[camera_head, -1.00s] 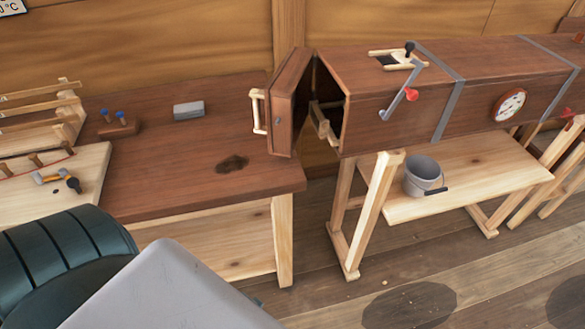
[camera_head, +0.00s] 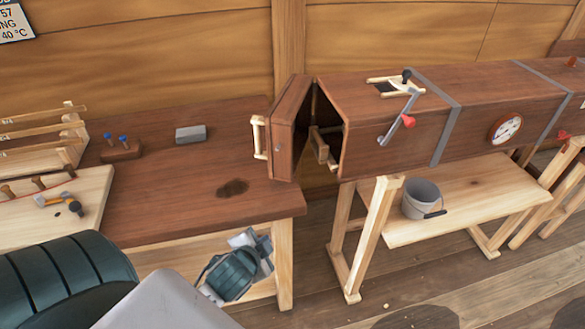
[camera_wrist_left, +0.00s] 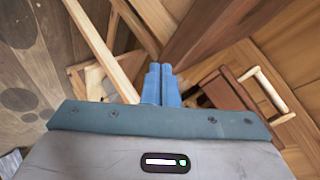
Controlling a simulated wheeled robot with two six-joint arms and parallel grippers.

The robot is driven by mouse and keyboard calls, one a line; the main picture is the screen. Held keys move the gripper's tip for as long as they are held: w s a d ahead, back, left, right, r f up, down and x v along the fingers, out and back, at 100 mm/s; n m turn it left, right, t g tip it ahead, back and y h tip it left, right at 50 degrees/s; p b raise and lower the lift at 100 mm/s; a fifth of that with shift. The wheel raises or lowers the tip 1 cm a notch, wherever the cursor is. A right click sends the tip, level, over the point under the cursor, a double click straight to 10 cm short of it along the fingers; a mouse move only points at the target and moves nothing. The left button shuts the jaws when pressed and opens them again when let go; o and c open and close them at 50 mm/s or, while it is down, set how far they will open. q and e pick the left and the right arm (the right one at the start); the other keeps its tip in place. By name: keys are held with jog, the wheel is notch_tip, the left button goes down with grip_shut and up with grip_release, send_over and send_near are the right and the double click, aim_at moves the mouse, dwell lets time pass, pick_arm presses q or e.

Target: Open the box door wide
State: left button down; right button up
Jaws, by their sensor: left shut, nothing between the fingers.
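The box is a long dark-wood case (camera_head: 380,110) with metal bands, lying on trestles. Its door (camera_head: 287,115), at the left end, stands partly open and makes a V with the box mouth. A pale handle (camera_head: 259,137) is on the door's outer face, facing left. In the left wrist view the door (camera_wrist_left: 230,97) and handle (camera_wrist_left: 270,90) are right of my fingers, apart from them. My left gripper (camera_wrist_left: 161,72) is shut and empty. In the head view part of my left arm's end shows below the workbench edge; its fingertips are unclear. My right gripper is not in view.
A workbench (camera_head: 190,215) stands left of the door, with a grey block (camera_head: 189,134) and a tool rack (camera_head: 70,140). A bucket (camera_head: 422,198) stands on the shelf under the box. A lever (camera_head: 400,125) is on the box front. The floor between bench and trestle is clear.

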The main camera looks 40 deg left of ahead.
pick_arm(q)
jog(key=w+r+m+t+h, duration=0.3)
jog(key=w+r+m+t, duration=0.6)
jog(key=m, duration=0.3)
jog(key=w+r+g+p, duration=0.1)
jog(key=w+p, duration=0.6)
jog(key=w, duration=0.4)
jog(key=a, duration=0.1)
jog(key=s+a+b, duration=0.2)
jog(key=a, duration=0.1)
jog(key=shift+f, duration=0.4)
jog(key=shift+a+h, duration=0.1)
jog(key=shift+h, duration=0.2)
